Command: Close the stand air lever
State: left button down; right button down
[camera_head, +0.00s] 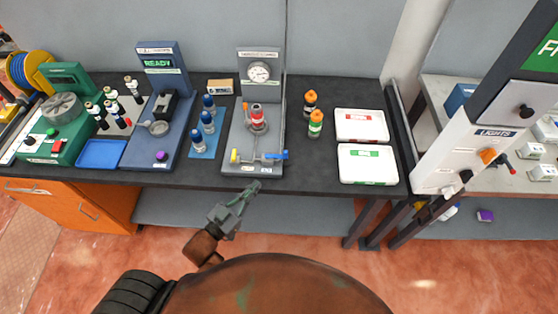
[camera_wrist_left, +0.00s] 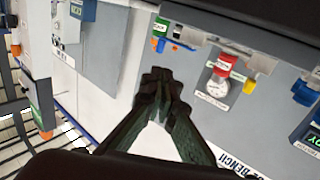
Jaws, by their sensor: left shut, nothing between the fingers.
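The grey stand (camera_head: 242,135) with a round gauge (camera_head: 259,72) stands mid-bench and holds a red-and-white bottle (camera_head: 257,117). Low on its front are a yellow knob (camera_head: 235,156) at left and a blue lever handle (camera_head: 276,155) at right, pointing sideways along a pipe. Their labels are too small to read. My left gripper (camera_head: 254,186) is shut and empty, in front of the bench edge just below the stand's base, apart from the lever. The left wrist view shows its shut fingers (camera_wrist_left: 161,76), with the gauge (camera_wrist_left: 217,88) beyond. My right gripper is out of view.
Blue-capped bottles (camera_head: 208,122) stand left of the stand. Orange-capped bottles (camera_head: 315,124) and two white cases, one red-labelled (camera_head: 345,126) and one green-labelled (camera_head: 350,172), are to its right. A blue "READY" station (camera_head: 171,85) is further left.

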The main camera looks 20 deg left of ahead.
pick_arm(q)
jog(key=shift+w, duration=0.15)
send_near(284, 155)
jog(key=x, duration=0.5)
jog(key=shift+w+d+r, duration=0.1)
jog(key=shift+w, duration=0.2)
jog(key=shift+w+d, duration=0.15)
jog(key=shift+w, duration=0.45)
jog(key=shift+d, duration=0.1)
